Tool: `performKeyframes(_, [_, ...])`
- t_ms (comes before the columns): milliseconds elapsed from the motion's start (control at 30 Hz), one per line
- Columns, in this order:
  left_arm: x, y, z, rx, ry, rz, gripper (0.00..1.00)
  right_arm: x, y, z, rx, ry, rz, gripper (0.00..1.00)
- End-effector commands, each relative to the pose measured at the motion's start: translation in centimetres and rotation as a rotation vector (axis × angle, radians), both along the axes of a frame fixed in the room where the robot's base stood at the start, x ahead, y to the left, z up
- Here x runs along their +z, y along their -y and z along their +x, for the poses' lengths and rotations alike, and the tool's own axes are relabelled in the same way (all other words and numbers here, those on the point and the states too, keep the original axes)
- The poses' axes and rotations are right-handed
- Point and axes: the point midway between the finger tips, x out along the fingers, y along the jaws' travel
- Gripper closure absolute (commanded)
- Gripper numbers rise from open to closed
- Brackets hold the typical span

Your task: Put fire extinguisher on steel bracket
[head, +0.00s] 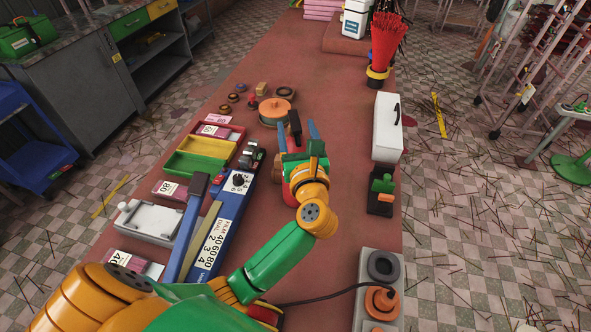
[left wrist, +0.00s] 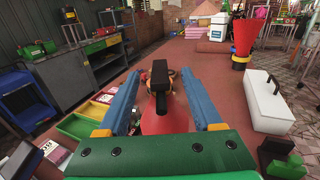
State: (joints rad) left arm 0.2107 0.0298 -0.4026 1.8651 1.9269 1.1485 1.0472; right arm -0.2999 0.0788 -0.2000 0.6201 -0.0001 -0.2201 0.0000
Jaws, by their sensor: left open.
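The fire extinguisher shows as a red rounded body (left wrist: 165,122) with a black top (left wrist: 160,75) in the left wrist view. In the head view its black top (head: 295,122) shows, and most of the body is hidden by my gripper. My left gripper (head: 298,132) is open, with one blue finger on each side of the extinguisher; the fingers also show in the left wrist view (left wrist: 163,104). I cannot tell whether they touch it. I cannot clearly make out the steel bracket. My right gripper is not in view.
Red and yellow-green trays (head: 192,164) and a long blue box (head: 224,224) lie left of my gripper. A round orange piece (head: 275,109) is beyond it. A white case (head: 387,125) and a green-and-black object (head: 381,190) stand right. Bare red tabletop (head: 335,100) lies between.

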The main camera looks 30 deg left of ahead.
Motion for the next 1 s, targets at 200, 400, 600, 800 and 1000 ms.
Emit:
performKeyframes(200, [-0.09,-0.96,1.23,0.000,-0.001,0.001,0.33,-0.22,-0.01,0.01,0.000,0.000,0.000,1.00])
performKeyframes(400, [-0.10,-0.93,1.19,0.000,-0.001,0.001,0.58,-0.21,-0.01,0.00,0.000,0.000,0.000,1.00])
performKeyframes(600, [-0.11,-0.92,1.17,0.000,-0.001,0.001,1.00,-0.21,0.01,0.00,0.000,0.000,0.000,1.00])
performKeyframes(800, [-0.12,-0.93,1.17,0.000,-0.001,0.001,1.00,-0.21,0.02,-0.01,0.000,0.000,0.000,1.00])
performKeyframes(1000, [-0.12,-0.93,1.17,0.000,-0.001,0.001,1.00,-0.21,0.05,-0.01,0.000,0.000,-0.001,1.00])
